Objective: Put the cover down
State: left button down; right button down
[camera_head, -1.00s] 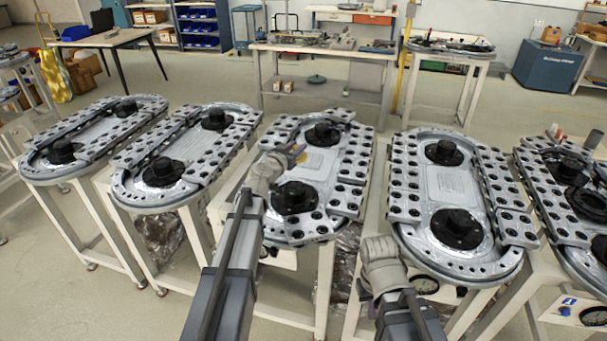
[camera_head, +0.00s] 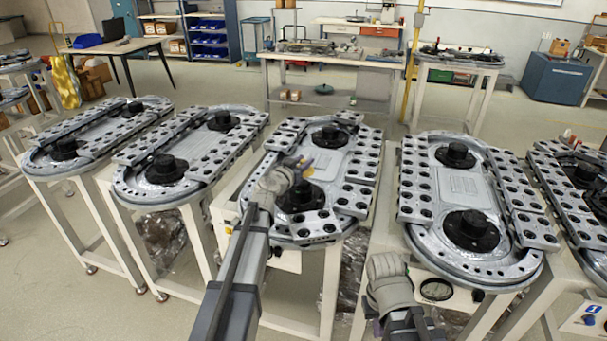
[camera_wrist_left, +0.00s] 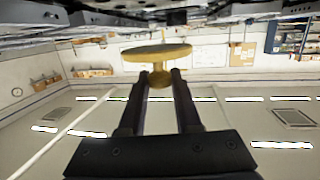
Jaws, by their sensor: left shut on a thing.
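The cover (camera_wrist_left: 156,53) is a yellow disc with a knob below it in the left wrist view. The two dark fingers of my left gripper (camera_wrist_left: 161,80) are shut on that knob. In the head view my left gripper (camera_head: 303,165) is small and partly hidden by its wrist, over the left part of the middle ring track (camera_head: 322,165), near its front black hub (camera_head: 301,192). The cover cannot be made out clearly there. My right arm is low, in front of the track to the right; its gripper does not show.
More ring tracks on white stands lie left (camera_head: 195,155) and right (camera_head: 467,190), with black hubs and perforated blocks standing up from them. A workbench (camera_head: 340,58) and shelves stand behind. There are floor gaps between the stands.

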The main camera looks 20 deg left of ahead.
pick_arm(q)
jog(key=shift+f+b, duration=1.35)
jog(key=shift+f, duration=0.3)
jog(key=shift+f, duration=0.2)
jog(key=c, duration=0.6)
grip_release()
jog(key=shift+r, duration=0.1)
jog(key=shift+r, duration=0.15)
jog(key=p+v, duration=0.1)
jog(key=v, duration=0.6)
jog(key=shift+s, duration=0.2)
